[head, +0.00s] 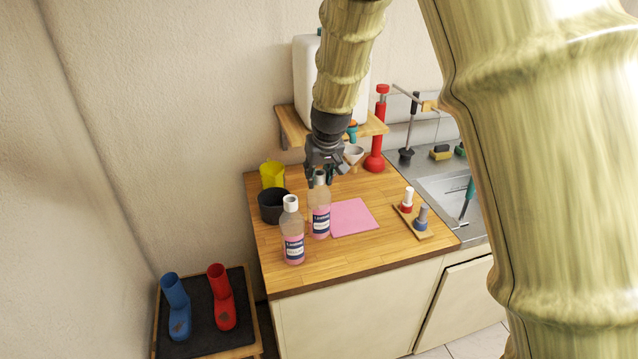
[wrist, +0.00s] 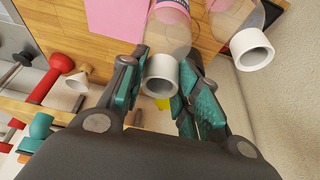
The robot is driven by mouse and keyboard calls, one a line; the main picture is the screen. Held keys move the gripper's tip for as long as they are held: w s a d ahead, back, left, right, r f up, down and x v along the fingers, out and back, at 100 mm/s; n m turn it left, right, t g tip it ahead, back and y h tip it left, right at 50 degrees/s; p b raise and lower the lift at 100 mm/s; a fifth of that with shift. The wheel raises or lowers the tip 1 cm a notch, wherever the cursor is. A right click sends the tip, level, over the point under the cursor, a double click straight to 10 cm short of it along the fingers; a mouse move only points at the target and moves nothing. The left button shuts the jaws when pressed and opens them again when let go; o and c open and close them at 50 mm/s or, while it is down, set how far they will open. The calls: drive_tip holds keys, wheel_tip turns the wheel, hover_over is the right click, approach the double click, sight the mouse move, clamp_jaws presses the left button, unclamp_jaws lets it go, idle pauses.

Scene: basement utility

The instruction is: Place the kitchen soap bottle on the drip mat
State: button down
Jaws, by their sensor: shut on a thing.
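Two similar clear bottles with pink liquid, dark labels and white caps are on the wooden counter; I cannot read the labels surely enough to tell which is the kitchen soap. My gripper (head: 321,178) is shut on the cap end of the rear bottle (head: 320,212), which is upright just left of the pink drip mat (head: 354,217). I cannot tell whether its base touches the counter. In the wrist view its white cap (wrist: 161,81) sits between the fingers. The other bottle (head: 293,240) stands free, in front and to the left; its cap (wrist: 252,49) also shows in the wrist view.
A dark pot (head: 272,207) and yellow container (head: 272,175) stand behind left. A small board (head: 413,218) with red and blue stoppers lies right of the mat, before the sink (head: 445,189). A shelf (head: 292,126) with a white canister hangs behind. The mat is empty.

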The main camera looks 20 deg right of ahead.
sight(319, 205)
drive_tip(key=shift+s+f+p, duration=0.1)
drive_tip(key=shift+f+p, duration=0.55)
drive_tip(key=shift+f, duration=1.2)
drive_tip(key=c, duration=1.1)
unclamp_jaws()
drive_tip(key=shift+o, duration=0.2)
